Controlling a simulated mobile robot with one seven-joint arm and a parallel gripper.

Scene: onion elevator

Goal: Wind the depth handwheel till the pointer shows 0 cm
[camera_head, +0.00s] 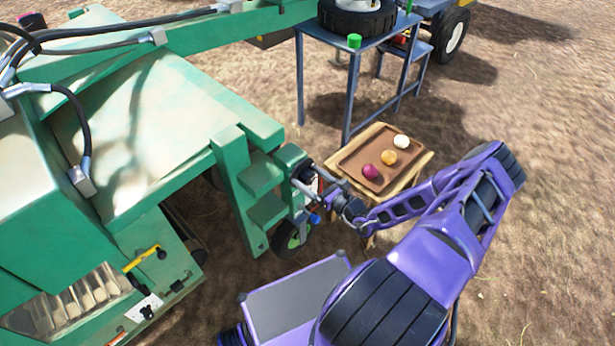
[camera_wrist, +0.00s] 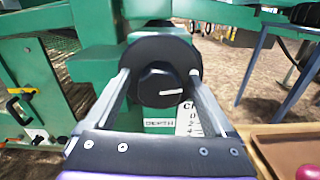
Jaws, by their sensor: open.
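In the wrist view the dark handwheel (camera_wrist: 160,50) faces me on the green machine, with a black hub (camera_wrist: 152,88) at its centre bearing a short white mark. My gripper (camera_wrist: 160,80) is open, with one finger on each side of the hub, in front of the wheel's face. I cannot tell whether the fingers touch it. A white "DEPTH" label (camera_wrist: 160,123) sits below the hub. A white plate (camera_wrist: 188,118) with dark lettering is partly covered by the right finger. The pointer's reading is not legible. In the head view my gripper (camera_head: 312,183) is at the green bracket.
A wooden stand with a brown tray (camera_head: 350,160) of several onions is just right of my gripper. A blue-grey metal table (camera_head: 345,48) stands behind it. The green machine (camera_head: 130,110) fills the left, with a small wheel (camera_head: 291,240) below the bracket. Bare soil lies right.

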